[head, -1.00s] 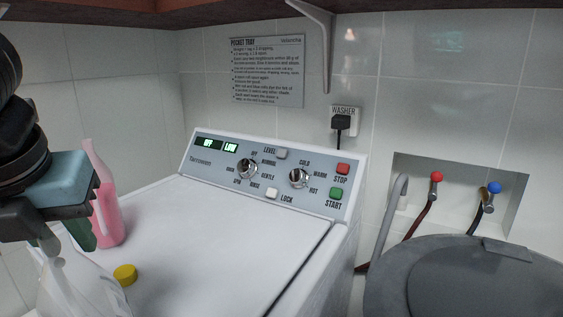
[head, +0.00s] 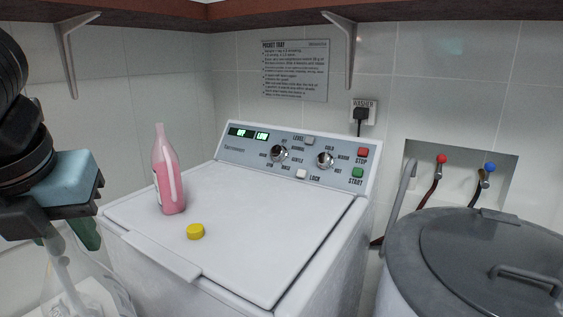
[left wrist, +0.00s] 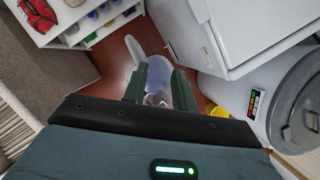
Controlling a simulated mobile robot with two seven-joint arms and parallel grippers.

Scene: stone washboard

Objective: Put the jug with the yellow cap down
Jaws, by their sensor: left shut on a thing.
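My left gripper (head: 68,238) is at the left edge of the head view, its green fingers shut on a clear, see-through jug (head: 72,288). The jug's lower part is cut off by the picture's bottom edge. The left wrist view shows the jug (left wrist: 158,76) between the green fingers, with reddish floor behind it. A yellow cap (head: 195,231) lies on the white washer's lid, apart from the held jug. Whether the jug has a cap on it is hidden. My right gripper is not in view.
A grey lidded bin (head: 460,255) stands at right. Shelves (left wrist: 90,20) with items show in the left wrist view.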

